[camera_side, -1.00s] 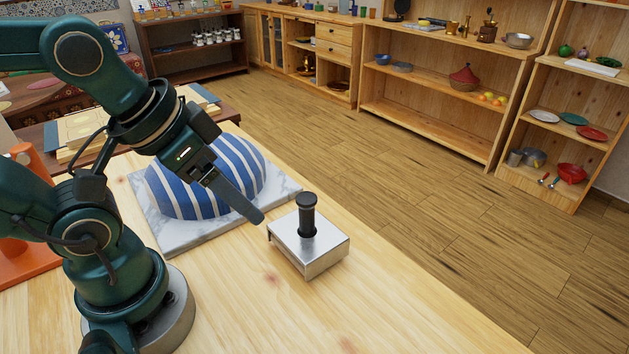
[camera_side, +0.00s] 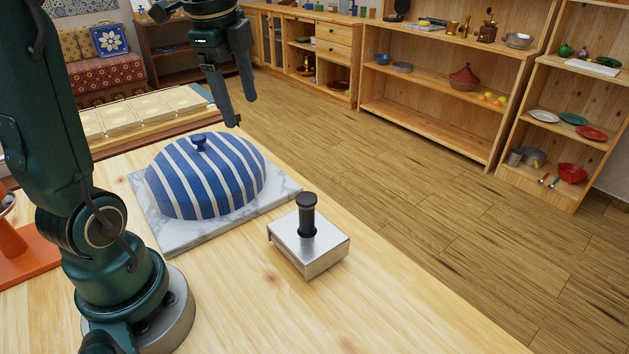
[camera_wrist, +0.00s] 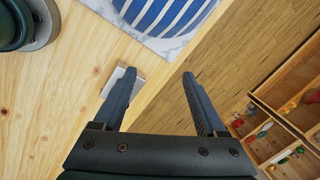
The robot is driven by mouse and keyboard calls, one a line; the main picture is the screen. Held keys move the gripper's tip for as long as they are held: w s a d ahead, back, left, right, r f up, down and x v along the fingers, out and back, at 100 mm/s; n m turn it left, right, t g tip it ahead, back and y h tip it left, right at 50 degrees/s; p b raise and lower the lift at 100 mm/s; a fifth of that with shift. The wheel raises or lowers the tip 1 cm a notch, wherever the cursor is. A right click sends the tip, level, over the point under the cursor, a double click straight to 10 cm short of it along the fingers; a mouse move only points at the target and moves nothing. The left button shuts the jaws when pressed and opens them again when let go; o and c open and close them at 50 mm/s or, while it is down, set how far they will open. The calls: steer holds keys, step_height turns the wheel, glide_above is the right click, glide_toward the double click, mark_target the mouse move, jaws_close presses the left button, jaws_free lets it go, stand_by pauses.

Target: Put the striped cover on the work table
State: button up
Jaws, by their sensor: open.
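The striped cover (camera_side: 205,178) is a blue and white dome with a small blue knob on top. It sits on a grey-white marble slab (camera_side: 172,240) on the light wooden work table (camera_side: 400,300). My gripper (camera_side: 238,112) is open and empty, raised above and behind the cover, fingers pointing down and apart from it. In the wrist view my gripper (camera_wrist: 160,75) shows its two fingers spread, with part of the striped cover (camera_wrist: 165,12) at the top edge.
A metal box with a black handle (camera_side: 308,250) stands on the table right of the slab; bare wood lies in front of it. A wooden tray (camera_side: 145,112) is at the back left. An orange stand (camera_side: 25,262) is at the left edge. Shelves stand beyond the floor.

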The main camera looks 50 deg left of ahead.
mark_target(198, 135)
steer(key=s+a+f+n, duration=0.1)
steer(key=a+f, duration=0.1)
steer(key=a, duration=0.2)
steer(key=s+a+f+g, duration=0.1)
steer(key=a+f, duration=0.1)
steer(key=a, duration=0.3)
steer(key=s+a+f+n+g+h, duration=0.1)
steer(key=a+f, duration=0.1)
steer(key=a, duration=0.3)
steer(key=shift+s+a+f+n, duration=0.1)
steer(key=shift+s+f+n, duration=0.2)
steer(key=shift+f, duration=0.1)
steer(key=shift+a+f, duration=0.1)
steer(key=shift+f, duration=2.35)
steer(key=shift+c, duration=0.3)
jaws_close()
